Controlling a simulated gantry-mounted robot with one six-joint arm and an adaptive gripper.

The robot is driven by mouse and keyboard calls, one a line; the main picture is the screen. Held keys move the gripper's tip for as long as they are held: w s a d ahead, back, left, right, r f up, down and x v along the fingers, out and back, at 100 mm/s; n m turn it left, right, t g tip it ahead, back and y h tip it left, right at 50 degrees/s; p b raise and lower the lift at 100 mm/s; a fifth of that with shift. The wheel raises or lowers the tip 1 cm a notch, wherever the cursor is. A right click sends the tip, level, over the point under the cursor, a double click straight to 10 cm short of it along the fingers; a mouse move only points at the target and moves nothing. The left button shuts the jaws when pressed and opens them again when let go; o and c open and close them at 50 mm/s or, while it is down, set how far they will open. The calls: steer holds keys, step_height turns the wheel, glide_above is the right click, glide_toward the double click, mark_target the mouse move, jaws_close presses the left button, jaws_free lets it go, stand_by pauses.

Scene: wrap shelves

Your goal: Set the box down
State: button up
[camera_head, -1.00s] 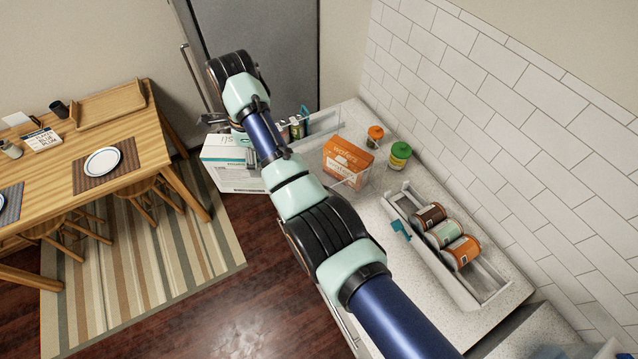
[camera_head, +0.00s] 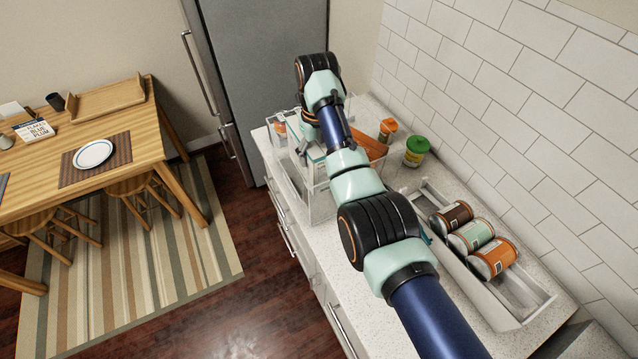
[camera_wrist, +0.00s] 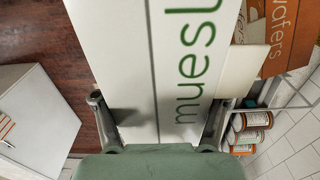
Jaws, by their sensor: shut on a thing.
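The box is white with green "muesli" lettering. In the wrist view the box (camera_wrist: 185,75) fills the middle, between the two fingers of my gripper (camera_wrist: 157,105), which is shut on it. In the head view only a small pale and teal part of the box (camera_head: 316,153) shows beside my arm, over the clear bins on the counter. My gripper is mostly hidden there behind my arm. I cannot tell whether the box touches anything beneath it.
A clear bin (camera_head: 318,206) stands at the counter's front edge. An orange wafers box (camera_wrist: 284,40) is close on the right, with jars (camera_head: 415,152) behind. A white rack (camera_head: 515,323) holds three cans. A wooden table (camera_head: 150,150) stands left, across open floor.

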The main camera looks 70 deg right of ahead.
step_height(320, 180, down, 10)
steer(key=shift+d+r+b, duration=0.1)
steer(key=shift+r+b, duration=0.05)
steer(key=shift+b, duration=0.45)
steer(key=shift+f, duration=0.2)
steer(key=o, duration=1.6)
steer(key=shift+o, duration=0.2)
steer(key=shift+r, duration=0.15)
step_height(320, 180, up, 12)
steer(key=shift+r+p, duration=0.1)
steer(key=shift+p, duration=0.7)
steer(key=shift+w, duration=0.1)
